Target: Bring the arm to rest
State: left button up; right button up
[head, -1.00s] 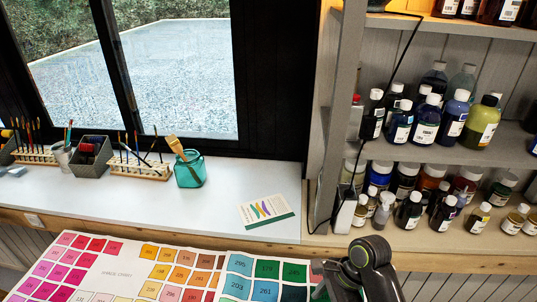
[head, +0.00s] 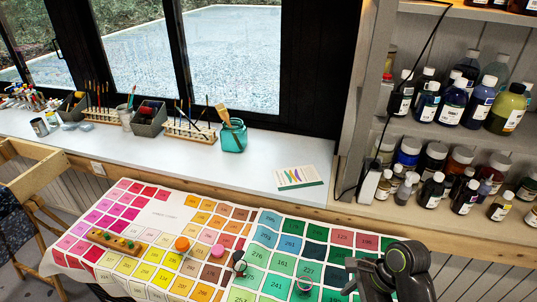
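Part of my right arm (head: 392,272), dark grey and black with a green ring, shows at the bottom right in the head view. It is over the right part of the colour chart cloth (head: 165,208). My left arm and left gripper are not in view.
A wooden holder (head: 115,241), an orange-topped thing (head: 182,244), a pink-topped thing (head: 217,251) and a dark round thing (head: 239,262) are on the chart. A shelf with several bottles (head: 450,103) stands right. The sill holds a teal jar (head: 233,138) and a card (head: 298,177).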

jog(key=s+d+n+t+h, duration=0.25)
jog(key=s+d+n, duration=0.35)
jog(key=s+n, duration=0.3)
jog(key=s+d+n+t+h, duration=0.1)
jog(key=s+d+n+h, duration=0.35)
jog(key=s+n, duration=0.4)
notch_tip(320, 180, down, 31)
jog(key=d+g+y+b, duration=0.1)
jog(key=d+b, duration=0.1)
jog(key=b, duration=0.5)
pick_arm(q)
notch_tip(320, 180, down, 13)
jog(key=b, duration=0.6)
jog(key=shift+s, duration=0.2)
pick_arm(e)
jog(key=s+f, duration=0.7)
jog(key=f, duration=0.4)
jog(key=s+a+f+g, duration=0.1)
jog(key=s+f, duration=0.6)
jog(key=f, duration=0.5)
jog(key=shift+s+a+f+y, duration=0.15)
jog(key=shift+s+f+y, duration=0.05)
jog(key=shift+s+y, duration=0.15)
jog(key=shift+g, duration=0.25)
